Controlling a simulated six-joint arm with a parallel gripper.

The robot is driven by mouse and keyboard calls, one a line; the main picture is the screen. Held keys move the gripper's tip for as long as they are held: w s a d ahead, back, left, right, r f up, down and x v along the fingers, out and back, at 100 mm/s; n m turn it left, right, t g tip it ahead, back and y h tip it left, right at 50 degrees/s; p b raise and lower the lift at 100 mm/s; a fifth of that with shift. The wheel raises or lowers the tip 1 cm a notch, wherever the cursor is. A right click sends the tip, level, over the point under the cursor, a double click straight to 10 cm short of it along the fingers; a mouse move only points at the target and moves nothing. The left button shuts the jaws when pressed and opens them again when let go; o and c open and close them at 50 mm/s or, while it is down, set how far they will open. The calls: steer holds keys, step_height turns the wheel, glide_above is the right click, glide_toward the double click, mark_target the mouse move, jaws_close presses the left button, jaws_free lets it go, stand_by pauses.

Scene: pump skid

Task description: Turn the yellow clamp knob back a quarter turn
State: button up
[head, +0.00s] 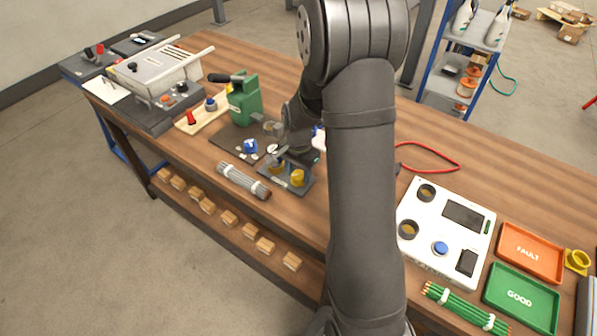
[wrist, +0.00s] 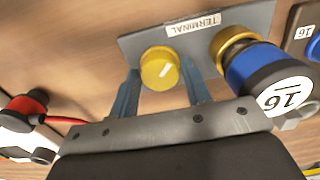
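The yellow clamp knob (wrist: 157,72) sits on the grey terminal plate (wrist: 140,41). A white line on its face slants toward the upper right in the wrist view. My gripper (wrist: 161,78) is open, with one finger on each side of the knob; narrow gaps seem to show, though contact cannot be told. Beside the knob, a blue plug (wrist: 247,66) marked 16 stands at a brass collar (wrist: 228,44). In the head view the knob (head: 297,178) shows at the plate's front, just below my gripper (head: 291,158), and my arm hides part of that area.
A red cable (head: 435,168) lies right of my arm. A white test panel (head: 447,228) and the orange FAULT (head: 530,252) and green GOOD (head: 522,297) trays sit at right.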

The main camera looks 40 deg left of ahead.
steer(key=c, duration=0.6)
steer(key=shift+o, duration=0.2)
steer(key=shift+n, duration=0.3)
steer(key=n, duration=0.3)
steer(key=shift+n, duration=0.3)
steer(key=n, duration=0.3)
steer(key=shift+n, duration=0.4)
steer(key=n, duration=0.5)
steer(key=shift+n, duration=2.4)
